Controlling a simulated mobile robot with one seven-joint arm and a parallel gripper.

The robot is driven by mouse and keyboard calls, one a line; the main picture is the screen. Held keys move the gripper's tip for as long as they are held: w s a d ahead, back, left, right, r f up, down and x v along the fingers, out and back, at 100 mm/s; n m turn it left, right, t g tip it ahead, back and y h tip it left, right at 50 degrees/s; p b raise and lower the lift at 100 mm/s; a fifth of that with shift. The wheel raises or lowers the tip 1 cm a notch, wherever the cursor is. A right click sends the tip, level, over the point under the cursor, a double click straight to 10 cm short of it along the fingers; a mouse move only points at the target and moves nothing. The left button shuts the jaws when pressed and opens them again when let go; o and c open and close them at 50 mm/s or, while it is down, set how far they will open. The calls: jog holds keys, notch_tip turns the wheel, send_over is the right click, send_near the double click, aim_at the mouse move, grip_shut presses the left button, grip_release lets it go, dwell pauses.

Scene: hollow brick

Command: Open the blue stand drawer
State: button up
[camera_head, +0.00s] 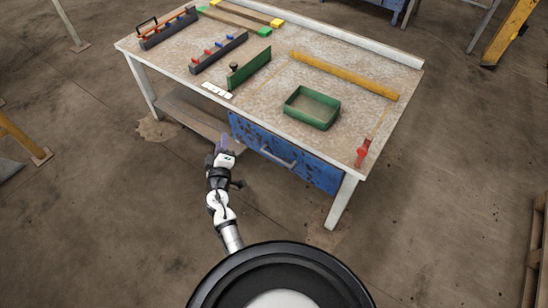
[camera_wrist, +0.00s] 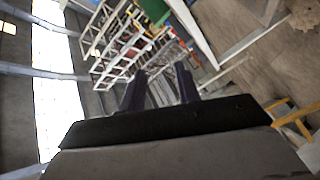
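The blue stand drawer (camera_head: 290,158) sits under the right part of the workbench top, its worn front facing me. It appears shut, with a light bar handle (camera_head: 278,157) across the middle of its front. My gripper (camera_head: 222,143) is in front of the bench, left of the handle and apart from it, near the drawer's left end. In the wrist view my gripper (camera_wrist: 160,88) shows two dark fingers spread apart with nothing between them. The drawer and its handle cannot be made out in the wrist view.
The workbench (camera_head: 345,110) carries a green tray (camera_head: 312,108), a green upright plate (camera_head: 249,68), a yellow bar (camera_head: 345,75), a red tool (camera_head: 362,153) and dark racks (camera_head: 219,52). A lower shelf (camera_head: 190,112) lies left of the drawer. Floor before the drawer's right half is clear.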

jog(key=s+d+f+n+g+h+p, duration=0.1)
jog(key=s+d+f+h, duration=0.15)
jog(key=d+f, duration=0.5)
jog(key=s+d+f+n+g+h, duration=0.1)
jog(key=s+d+f+h, duration=0.1)
jog(key=s+d+f, duration=0.4)
jog(key=d+f+b+x, duration=0.1)
jog(key=b+x, duration=0.1)
jog(key=x, duration=1.3)
jog(key=shift+f+b, duration=0.3)
jog(key=shift+f, duration=0.15)
jog(key=shift+w, duration=0.15)
grip_shut()
